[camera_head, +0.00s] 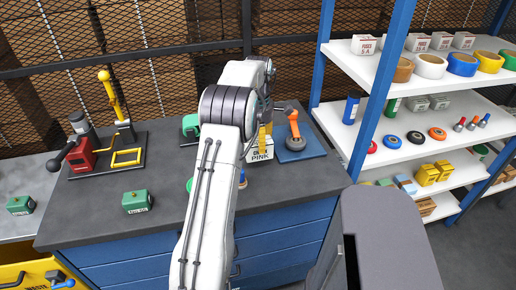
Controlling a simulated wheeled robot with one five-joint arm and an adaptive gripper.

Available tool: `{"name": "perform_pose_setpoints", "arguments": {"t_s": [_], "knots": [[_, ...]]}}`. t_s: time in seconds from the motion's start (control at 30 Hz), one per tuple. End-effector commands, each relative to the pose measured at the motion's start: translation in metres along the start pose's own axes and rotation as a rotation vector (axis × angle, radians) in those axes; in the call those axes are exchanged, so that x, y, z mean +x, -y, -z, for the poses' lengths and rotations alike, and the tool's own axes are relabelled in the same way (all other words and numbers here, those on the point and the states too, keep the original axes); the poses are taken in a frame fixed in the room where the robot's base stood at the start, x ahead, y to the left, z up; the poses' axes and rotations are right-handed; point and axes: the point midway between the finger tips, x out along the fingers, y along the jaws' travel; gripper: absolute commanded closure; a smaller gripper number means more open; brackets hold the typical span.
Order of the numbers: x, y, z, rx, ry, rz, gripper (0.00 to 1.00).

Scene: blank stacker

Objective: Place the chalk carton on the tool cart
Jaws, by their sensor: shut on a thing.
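The white chalk carton (260,156), with "PINK" readable on its front, is at the back of the dark-topped blue workbench, just right of my arm. My gripper (265,138), with yellow fingers, comes down on the carton's top and is shut on it. My arm hides the carton's left part; I cannot tell whether its base touches the bench. A yellow cart-like thing (12,272) with tools on it, probably the tool cart, is cut off at the lower left corner.
A blue-posted shelf (345,60) with tapes and boxes stands right.

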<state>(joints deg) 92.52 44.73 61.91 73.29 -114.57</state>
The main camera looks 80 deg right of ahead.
Motion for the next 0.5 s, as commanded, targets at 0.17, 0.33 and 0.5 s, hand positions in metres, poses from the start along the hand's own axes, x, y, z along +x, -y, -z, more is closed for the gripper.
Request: {"name": "perform_pose_setpoints", "arguments": {"t_s": [0.17,0.33,0.5], "knots": [[0.023,0.001,0.001,0.000,-0.002,0.003,0.75],[0.033,0.001,0.000,0.000,-0.001,0.002,0.75],[0.034,0.001,0.000,0.000,-0.001,0.001,0.75]]}}
